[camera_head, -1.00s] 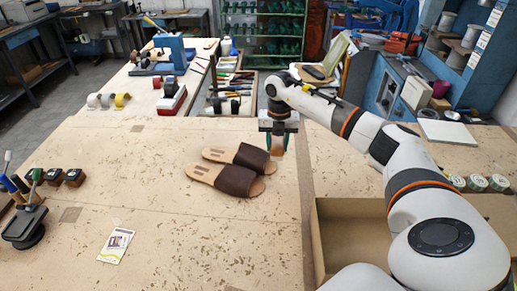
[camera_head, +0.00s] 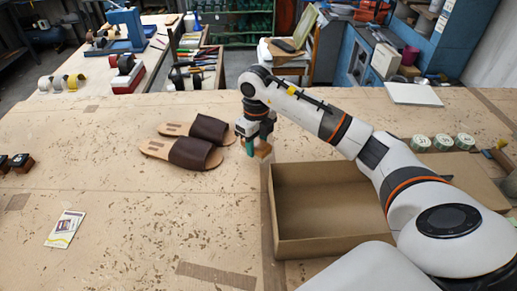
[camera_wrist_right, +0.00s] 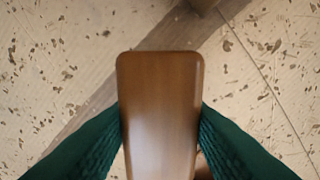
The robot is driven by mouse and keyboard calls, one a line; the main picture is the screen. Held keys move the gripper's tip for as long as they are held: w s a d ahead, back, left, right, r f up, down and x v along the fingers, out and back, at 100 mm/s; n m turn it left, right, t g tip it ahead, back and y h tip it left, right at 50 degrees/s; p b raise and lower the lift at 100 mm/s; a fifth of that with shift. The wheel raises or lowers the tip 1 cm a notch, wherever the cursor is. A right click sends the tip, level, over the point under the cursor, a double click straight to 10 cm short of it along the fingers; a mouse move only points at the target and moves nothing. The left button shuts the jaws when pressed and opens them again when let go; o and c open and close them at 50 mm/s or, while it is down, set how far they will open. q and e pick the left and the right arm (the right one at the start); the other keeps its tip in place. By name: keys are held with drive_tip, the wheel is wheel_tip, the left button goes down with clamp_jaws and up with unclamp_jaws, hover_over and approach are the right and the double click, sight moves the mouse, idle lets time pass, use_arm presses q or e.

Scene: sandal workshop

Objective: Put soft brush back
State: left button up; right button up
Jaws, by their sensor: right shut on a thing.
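My right gripper (camera_head: 255,148) is shut on the soft brush (camera_head: 263,151), just above the table at the near right of the sandals. In the right wrist view the brush's smooth brown wooden back (camera_wrist_right: 160,110) sits between my green finger pads. Its bristles are hidden there. A pair of brown sandals (camera_head: 197,147) lies on the table to the left of the gripper, apart from it. My left gripper is not in view.
An open cardboard box (camera_head: 320,235) stands just right of and nearer than the gripper. Several green-and-white tins (camera_head: 442,142) are at the right. A printed card (camera_head: 64,229) lies at the left. The workbench (camera_head: 130,215) is clear in the middle.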

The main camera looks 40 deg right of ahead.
sight(257, 153)
wheel_tip(257, 153, down, 3)
drive_tip(key=shift+s+d+f+p, duration=0.1)
drive_tip(key=shift+d+f+p, duration=0.05)
drive_tip(key=shift+p, duration=0.35)
drive_tip(key=shift+f, duration=0.3)
drive_tip(key=o, duration=1)
drive_tip(key=shift+c, duration=0.2)
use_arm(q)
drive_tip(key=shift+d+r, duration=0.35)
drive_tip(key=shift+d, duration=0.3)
